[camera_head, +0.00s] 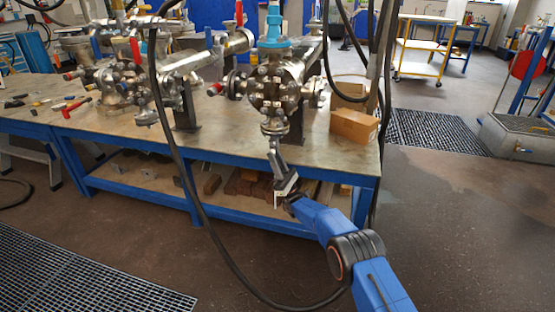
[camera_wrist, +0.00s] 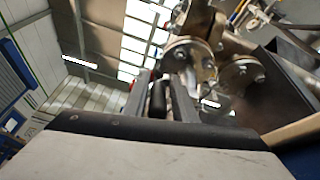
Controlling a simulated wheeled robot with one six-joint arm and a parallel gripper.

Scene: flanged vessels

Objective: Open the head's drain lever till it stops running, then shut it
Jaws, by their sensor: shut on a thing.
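The steel flanged head (camera_head: 275,88) with a blue-topped fitting stands at the right end of the bench. Its lower neck ends in a small flange (camera_head: 273,127) near the bench's front edge. My gripper (camera_head: 273,150) reaches up from below, just under that flange. In the wrist view, my gripper (camera_wrist: 162,98) is shut on a dark, rounded lever end (camera_wrist: 157,100) between its fingers. Steel flanges (camera_wrist: 187,55) show just beyond the fingertips. The lever's pivot and the drain outlet are hidden, and I see no clear liquid stream.
The bench (camera_head: 225,150) with blue legs bears more flanged vessels (camera_head: 125,75) and loose tools at left. A cardboard box (camera_head: 353,126) sits to the right of the head. A black cable (camera_head: 185,185) hangs in front of the bench.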

